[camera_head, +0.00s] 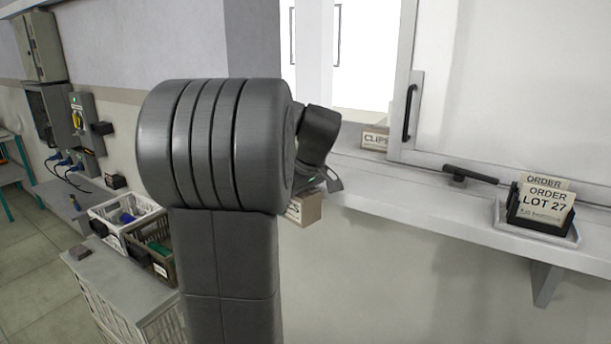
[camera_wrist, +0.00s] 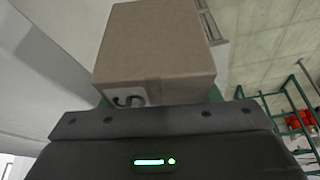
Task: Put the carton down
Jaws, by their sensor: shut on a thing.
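A brown carton (camera_wrist: 155,45) fills the upper middle of the wrist view, just beyond the dark body of my gripper (camera_wrist: 155,105). Part of a dark letter shows on its near edge. In the head view the carton (camera_head: 305,209) shows partly below my gripper (camera_head: 318,186), in front of the sill's edge. My gripper is shut on it. My arm hides the carton's left part and most of the fingers. Whether the carton touches the sill cannot be told.
A white sill (camera_head: 420,197) runs right under the window. A small box marked CLIPS (camera_head: 374,140) stands at its back. A black holder with order cards (camera_head: 540,205) sits in a tray at right. The sill between is clear. Crates (camera_head: 150,255) stand at lower left.

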